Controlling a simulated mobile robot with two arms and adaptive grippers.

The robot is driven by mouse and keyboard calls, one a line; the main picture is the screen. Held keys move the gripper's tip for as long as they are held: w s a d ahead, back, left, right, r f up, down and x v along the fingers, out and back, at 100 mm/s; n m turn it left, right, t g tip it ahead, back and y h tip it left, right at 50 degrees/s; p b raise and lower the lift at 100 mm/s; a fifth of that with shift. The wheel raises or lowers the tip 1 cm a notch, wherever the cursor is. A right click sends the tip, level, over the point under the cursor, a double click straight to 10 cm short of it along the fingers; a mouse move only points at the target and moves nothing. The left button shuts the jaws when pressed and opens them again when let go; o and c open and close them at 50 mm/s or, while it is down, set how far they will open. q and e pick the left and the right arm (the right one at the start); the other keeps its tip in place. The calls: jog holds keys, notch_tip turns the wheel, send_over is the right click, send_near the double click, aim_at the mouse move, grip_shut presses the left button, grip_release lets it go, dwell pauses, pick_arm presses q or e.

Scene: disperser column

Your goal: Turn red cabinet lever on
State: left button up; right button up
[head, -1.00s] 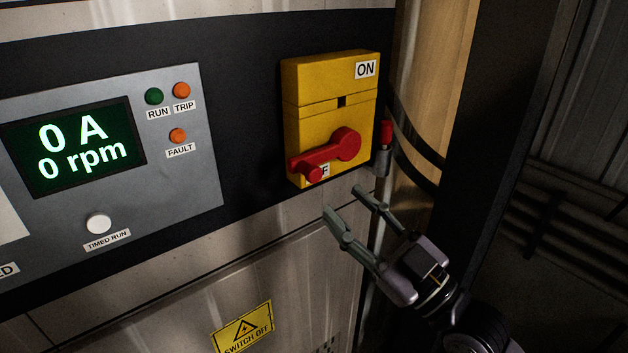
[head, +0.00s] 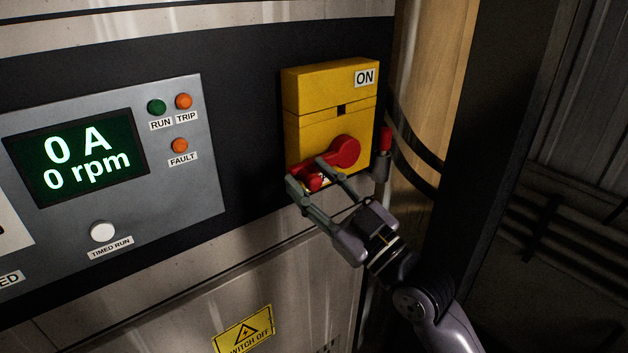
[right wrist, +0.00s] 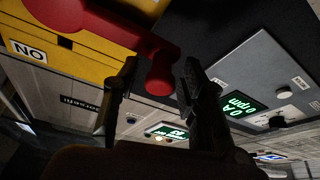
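The red lever (head: 345,152) is mounted on a yellow switch box (head: 325,95) on the cabinet front. Its arm points down and left, with the knob end near the bottom label, which is mostly hidden. The ON label (head: 365,77) is at the top right of the box. My right gripper (head: 308,174) is open, with its fingers on either side of the lever's knob end. In the right wrist view the red knob (right wrist: 160,76) sits between the fingertips, with small gaps seeming to show. My left gripper is not in view.
A grey panel (head: 190,210) left of the box has a display (head: 75,160) reading 0 A and 0 rpm. A small red-topped part (head: 385,140) sits close to the box's right side. A dark post (head: 490,130) stands farther right.

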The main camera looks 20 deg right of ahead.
grip_shut()
dwell(0.7)
